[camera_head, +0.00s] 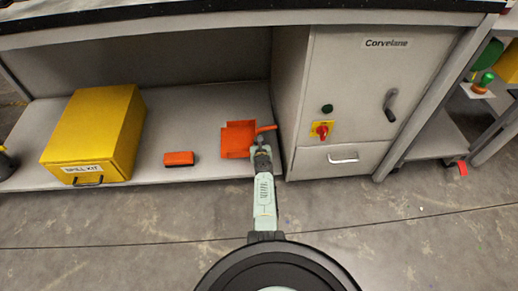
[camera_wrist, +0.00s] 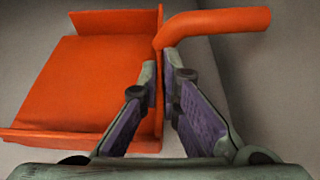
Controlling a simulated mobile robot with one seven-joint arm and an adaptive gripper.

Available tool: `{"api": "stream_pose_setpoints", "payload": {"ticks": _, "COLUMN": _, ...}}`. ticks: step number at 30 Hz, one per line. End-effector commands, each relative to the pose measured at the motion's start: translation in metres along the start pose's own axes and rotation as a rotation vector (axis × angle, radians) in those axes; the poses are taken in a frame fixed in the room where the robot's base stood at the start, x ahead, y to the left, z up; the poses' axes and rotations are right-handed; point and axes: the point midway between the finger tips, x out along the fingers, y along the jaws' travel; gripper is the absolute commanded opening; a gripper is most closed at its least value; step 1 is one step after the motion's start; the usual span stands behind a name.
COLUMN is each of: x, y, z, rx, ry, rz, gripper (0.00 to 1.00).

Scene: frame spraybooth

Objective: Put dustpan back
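The orange dustpan (camera_head: 237,138) is at the lower shelf, beside the grey cabinet, with its short handle pointing right. In the wrist view the dustpan (camera_wrist: 85,85) fills the left side, and its bent handle (camera_wrist: 225,20) reaches to the upper right. My gripper (camera_head: 262,152) reaches in from the front. In the wrist view my gripper (camera_wrist: 161,75) has its fingertips close together, one on each side of the dustpan's thin back wall near the handle's base. It looks shut on that wall. I cannot tell whether the dustpan touches the shelf.
The lower shelf (camera_head: 210,120) also holds an orange block-like item (camera_head: 178,159) and a yellow spill kit box (camera_head: 95,135) to the left. The grey cabinet (camera_head: 350,100) stands close on the right. The worktop (camera_head: 200,25) overhangs above. The floor in front is clear.

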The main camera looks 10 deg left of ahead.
Motion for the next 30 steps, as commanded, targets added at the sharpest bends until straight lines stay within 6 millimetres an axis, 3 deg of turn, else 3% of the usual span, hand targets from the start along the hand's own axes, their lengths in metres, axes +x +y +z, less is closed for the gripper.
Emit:
{"api": "stream_pose_setpoints", "payload": {"ticks": 8, "x": 0.014, "y": 0.000, "z": -0.034, "rx": -0.001, "ry": 0.000, "rz": -0.001, "gripper": 0.00}}
{"api": "stream_pose_setpoints", "payload": {"ticks": 20, "x": 0.015, "y": -0.004, "z": -0.037, "rx": 0.000, "ry": 0.000, "rz": 0.000, "gripper": 0.00}}
{"api": "stream_pose_setpoints", "payload": {"ticks": 21, "x": 0.015, "y": -0.004, "z": -0.037, "rx": 0.000, "ry": 0.000, "rz": 0.000, "gripper": 0.06}}
{"api": "stream_pose_setpoints", "payload": {"ticks": 30, "x": 0.015, "y": -0.004, "z": -0.036, "rx": 0.000, "ry": 0.000, "rz": 0.000, "gripper": 0.25}}
